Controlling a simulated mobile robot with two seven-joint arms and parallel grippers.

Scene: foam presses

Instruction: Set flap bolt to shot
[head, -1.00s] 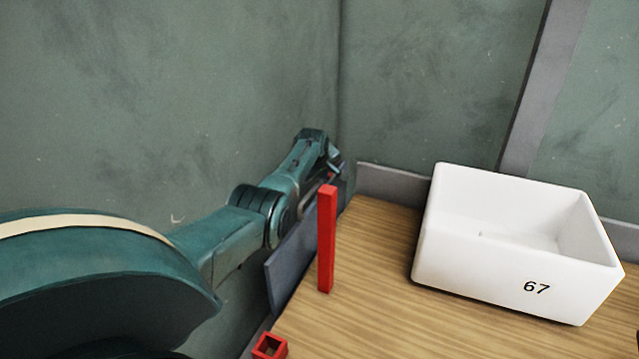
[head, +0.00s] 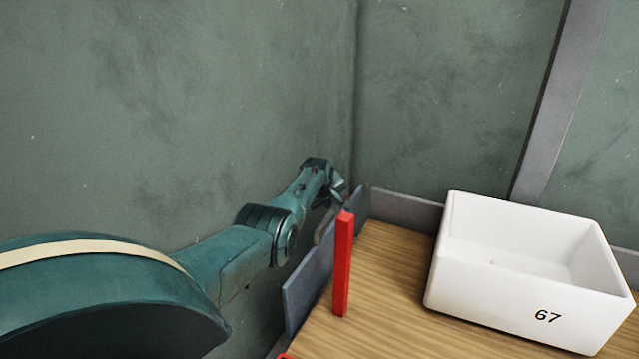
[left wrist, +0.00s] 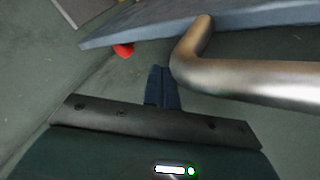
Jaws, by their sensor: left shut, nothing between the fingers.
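A blue-grey flap panel (head: 306,285) stands upright along the left edge of the wooden worktop. It also shows at the top of the left wrist view (left wrist: 245,20). A bent metal bar handle (left wrist: 250,80) comes off the panel; it shows small in the head view (head: 325,228). My left gripper (head: 340,196) is by the panel's far end. In the left wrist view its fingers (left wrist: 162,75) are shut and empty, just left of the handle's bend. A small red part (left wrist: 123,50) shows under the panel's edge. I cannot make out the bolt for certain. My right gripper is out of view.
A red upright post (head: 342,265) stands beside the panel. A red piece (head: 285,356) is cut off at the bottom edge. A white bin marked 67 (head: 490,290) stands on the worktop (head: 380,300). Green-grey walls (head: 230,110) close in the left and back.

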